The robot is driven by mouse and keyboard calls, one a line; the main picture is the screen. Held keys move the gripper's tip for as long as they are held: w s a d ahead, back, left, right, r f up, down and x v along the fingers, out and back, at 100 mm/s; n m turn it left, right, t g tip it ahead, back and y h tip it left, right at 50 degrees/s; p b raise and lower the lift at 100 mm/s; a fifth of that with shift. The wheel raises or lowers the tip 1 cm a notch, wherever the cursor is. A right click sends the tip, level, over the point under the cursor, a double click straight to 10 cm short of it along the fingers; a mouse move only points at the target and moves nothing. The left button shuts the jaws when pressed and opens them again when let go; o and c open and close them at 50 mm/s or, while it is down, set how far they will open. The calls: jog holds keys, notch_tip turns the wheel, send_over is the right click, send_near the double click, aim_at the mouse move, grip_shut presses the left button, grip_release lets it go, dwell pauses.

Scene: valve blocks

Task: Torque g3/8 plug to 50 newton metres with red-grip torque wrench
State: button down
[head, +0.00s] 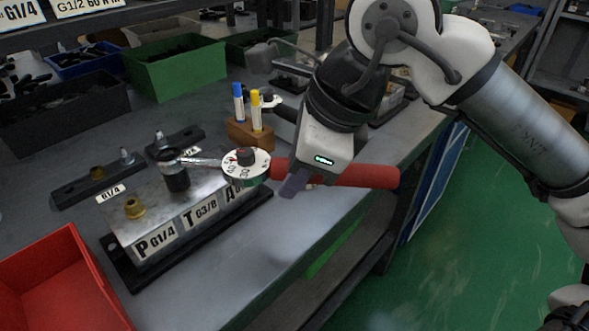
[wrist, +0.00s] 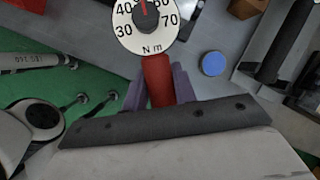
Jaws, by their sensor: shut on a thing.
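My gripper (head: 291,181) is shut on the red grip of the torque wrench (head: 369,176). The wrench lies roughly level, its dial (head: 246,165) left of my gripper and its head over the black socket (head: 177,178). The socket stands upright above the middle of the valve block (head: 154,223), at the T G3/8 label; the plug under it is hidden. In the wrist view the dial (wrist: 146,24) shows a Nm scale with the red pointer near the top, around 50; its exact reading cannot be told. The red grip (wrist: 157,81) sits between purple fingers.
A brass plug (head: 134,207) sits in the block at P G1/4. A wooden holder (head: 250,134) with a blue and a yellow marker stands behind the dial. A red bin (head: 62,270) is at front left. The bench's front edge runs below the wrench.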

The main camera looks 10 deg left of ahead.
jog(key=shift+w+a+n, duration=0.1)
jog(key=shift+w+n, duration=0.4)
jog(key=shift+w, duration=0.35)
jog(key=shift+w+r, duration=0.1)
jog(key=shift+w+a+n+g+p, duration=0.2)
jog(key=shift+w+n+g+p, duration=0.1)
jog(key=shift+w+n, duration=0.25)
jog(key=shift+w+a+n+g+p, duration=0.15)
jog(key=shift+w+n+g, duration=0.15)
jog(key=shift+w+n, duration=0.25)
jog(key=shift+w, duration=0.1)
jog(key=shift+w+a+n+g+p, duration=0.2)
jog(key=shift+w+a+n, duration=0.15)
jog(key=shift+w, duration=0.25)
jog(key=shift+w+a+n+g+p, duration=0.2)
jog(key=shift+w+n, duration=0.25)
jog(key=shift+w, duration=0.1)
jog(key=shift+s+d+m+t+b, duration=0.2)
jog(key=shift+s+d+m+b, duration=0.15)
jog(key=shift+s+m, duration=0.2)
jog(key=shift+s+d+m+t+b, duration=0.2)
jog(key=shift+s+m+b, duration=0.2)
jog(key=shift+s, duration=0.25)
